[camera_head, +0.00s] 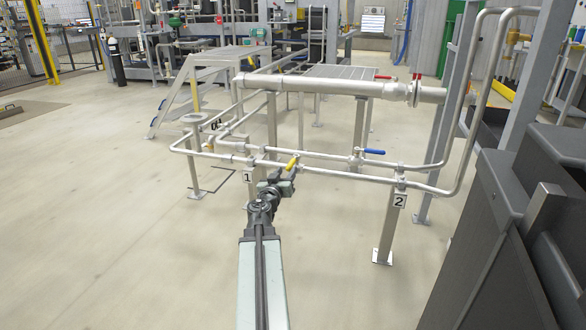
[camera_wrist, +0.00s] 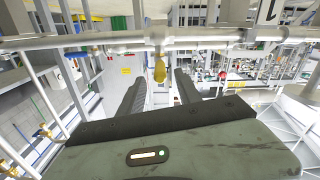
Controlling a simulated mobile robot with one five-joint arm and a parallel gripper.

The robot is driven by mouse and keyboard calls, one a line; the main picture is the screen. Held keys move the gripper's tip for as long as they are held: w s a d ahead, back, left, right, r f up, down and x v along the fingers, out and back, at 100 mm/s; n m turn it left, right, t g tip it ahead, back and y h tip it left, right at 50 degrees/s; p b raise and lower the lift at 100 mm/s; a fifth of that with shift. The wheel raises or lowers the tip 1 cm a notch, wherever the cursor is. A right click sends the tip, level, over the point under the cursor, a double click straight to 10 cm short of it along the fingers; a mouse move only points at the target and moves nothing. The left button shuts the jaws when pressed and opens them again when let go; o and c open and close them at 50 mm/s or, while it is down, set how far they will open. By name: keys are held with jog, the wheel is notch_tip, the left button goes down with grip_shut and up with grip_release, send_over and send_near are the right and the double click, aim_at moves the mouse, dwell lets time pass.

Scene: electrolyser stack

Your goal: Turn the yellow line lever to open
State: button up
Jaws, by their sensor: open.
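The yellow line lever (camera_head: 292,163) sits on the front horizontal pipe, right of the number 1 sign. In the head view it slants up and to the right from the pipe. In the wrist view the yellow lever (camera_wrist: 160,70) hangs below a pale pipe (camera_wrist: 110,40), seen end-on. My gripper (camera_head: 283,178) is just below and left of the lever in the head view. In the wrist view my gripper (camera_wrist: 160,80) is open, its two dark fingers either side of the lever's line of sight. I cannot tell whether the lever is between the fingers or just beyond them.
A blue lever (camera_head: 374,152) sits on the pipe behind, to the right. Signs 1 (camera_head: 248,177) and 2 (camera_head: 399,200) hang on posts. A thick pipe (camera_head: 320,86) runs above. Steps (camera_head: 190,95) stand behind left. The floor at left is clear. A dark cabinet (camera_head: 480,215) fills the right.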

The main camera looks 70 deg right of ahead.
aim_at(292, 160)
jog(key=d, duration=0.7)
jog(key=shift+w+d, duration=0.25)
grip_shut()
dwell(0.8)
